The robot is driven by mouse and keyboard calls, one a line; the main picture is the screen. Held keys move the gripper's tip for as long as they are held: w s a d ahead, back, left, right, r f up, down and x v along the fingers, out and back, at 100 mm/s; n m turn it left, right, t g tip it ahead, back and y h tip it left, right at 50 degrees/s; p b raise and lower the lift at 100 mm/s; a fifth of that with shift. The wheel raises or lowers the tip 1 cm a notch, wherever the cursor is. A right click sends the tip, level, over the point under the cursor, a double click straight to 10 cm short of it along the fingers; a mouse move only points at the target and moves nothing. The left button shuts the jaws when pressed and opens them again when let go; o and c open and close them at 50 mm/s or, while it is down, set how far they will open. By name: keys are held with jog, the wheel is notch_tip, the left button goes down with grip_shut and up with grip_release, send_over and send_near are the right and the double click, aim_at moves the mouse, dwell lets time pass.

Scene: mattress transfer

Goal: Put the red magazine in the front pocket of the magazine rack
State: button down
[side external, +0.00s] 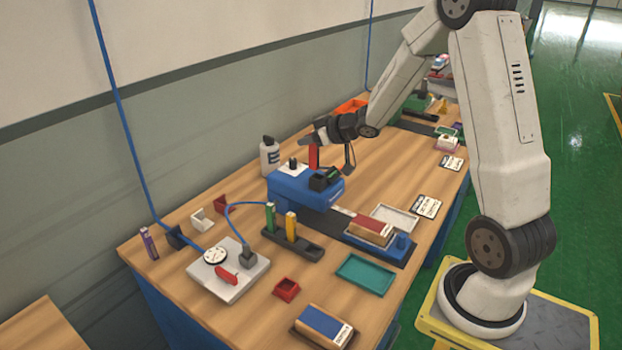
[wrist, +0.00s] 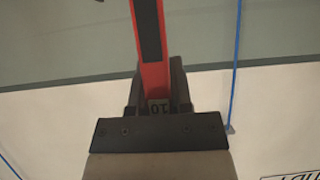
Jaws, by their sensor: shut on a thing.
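The red magazine (side external: 313,157) is held in my gripper (side external: 319,142), above and behind the blue machine in the side view. In the wrist view the red magazine (wrist: 148,65), with a black stripe along it, runs up from between the jaws of my gripper (wrist: 156,88). A label reading "10" shows near its held end. The dark magazine rack (side external: 306,252) stands on the bench, in front of the blue machine and apart from my gripper. A green magazine (side external: 270,216) and a yellow magazine (side external: 291,226) stand upright in it. Its right-hand end looks empty.
The blue machine (side external: 293,192) with a black top part stands between my gripper and the rack. A white bottle (side external: 269,157) is behind it. A grey plate (side external: 214,279) with a gauge lies left of the rack. A teal tray (side external: 365,275) and small red bin (side external: 286,290) lie nearer.

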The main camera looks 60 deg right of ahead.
jog(key=s+a+f, duration=0.5)
jog(key=a+f, duration=0.4)
jog(key=f, duration=0.2)
jog(key=shift+s+f, duration=0.35)
jog(key=shift+s, duration=0.05)
jog(key=shift+f, duration=0.1)
jog(key=shift+f, duration=2.1)
jog(key=shift+f, duration=1.75)
jog(key=shift+f, duration=0.15)
